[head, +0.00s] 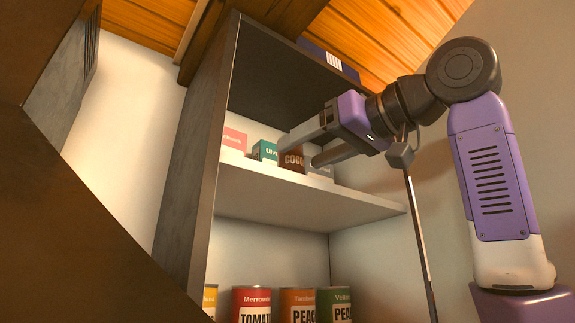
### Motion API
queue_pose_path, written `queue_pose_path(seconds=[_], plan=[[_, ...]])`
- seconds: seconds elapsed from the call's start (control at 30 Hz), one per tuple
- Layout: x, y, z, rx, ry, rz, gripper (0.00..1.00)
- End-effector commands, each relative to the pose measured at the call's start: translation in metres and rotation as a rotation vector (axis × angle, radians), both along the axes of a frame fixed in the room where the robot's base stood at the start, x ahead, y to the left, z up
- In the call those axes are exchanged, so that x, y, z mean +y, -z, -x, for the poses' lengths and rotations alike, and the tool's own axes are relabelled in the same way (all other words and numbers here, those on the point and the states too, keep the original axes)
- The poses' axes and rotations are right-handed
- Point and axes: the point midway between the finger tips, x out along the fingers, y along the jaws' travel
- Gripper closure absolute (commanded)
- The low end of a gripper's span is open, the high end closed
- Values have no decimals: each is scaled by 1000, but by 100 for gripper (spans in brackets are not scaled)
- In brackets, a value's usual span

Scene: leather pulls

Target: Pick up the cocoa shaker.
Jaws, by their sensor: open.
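The cocoa shaker (291,162) is a dark brown container with pale letters reading "COCO", standing on the upper shelf of the grey cabinet. My gripper (298,156) reaches in from the right. Its two fingers are apart and point left toward the shaker, one tip at the shaker's left side and one at its right in the picture. The gap between the fingers looks empty or partly around the shaker; I cannot tell the depth. The shaker's top and base are partly hidden.
Several cans, such as a red tomato can (251,303), stand below the shelf (300,203).

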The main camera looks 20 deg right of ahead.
Motion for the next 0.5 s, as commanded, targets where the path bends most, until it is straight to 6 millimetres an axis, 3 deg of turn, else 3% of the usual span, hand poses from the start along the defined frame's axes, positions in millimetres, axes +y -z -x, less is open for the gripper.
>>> queue_pose_path(seconds=[0.5], plan=[[18,-4,-58,2,0,0,32]])
